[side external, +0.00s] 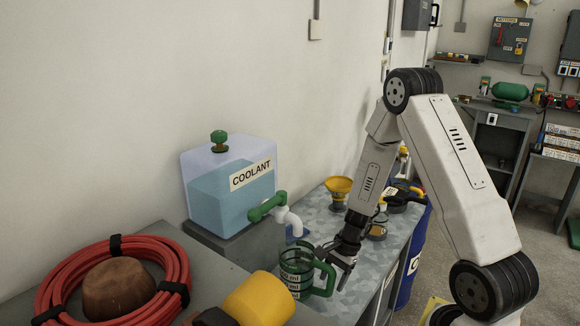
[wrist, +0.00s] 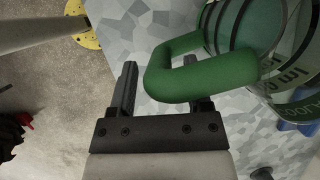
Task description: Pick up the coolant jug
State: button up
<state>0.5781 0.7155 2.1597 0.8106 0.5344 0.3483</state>
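The coolant jug (side external: 297,270) is a clear, green-trimmed vessel with printed markings. It stands upright below the coolant tank's tap, with its green handle (side external: 327,281) facing right. In the wrist view the jug (wrist: 285,60) is at the upper right, cut off by the frame. Its handle (wrist: 205,78) reaches left to the gripper. My gripper (side external: 341,264) is at the handle side of the jug. In the wrist view my gripper (wrist: 160,66) is open. Its left finger is clear of the handle; its right finger is partly hidden by it. I cannot tell whether they touch.
The coolant tank (side external: 232,190) with its white tap (side external: 290,219) stands behind the jug. A red hose coil (side external: 75,270) and yellow cylinder (side external: 259,299) lie in front left. A yellow funnel (side external: 339,186) and blue drum (side external: 413,260) are to the right.

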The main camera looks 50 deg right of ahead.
grip_shut()
dwell(1.2)
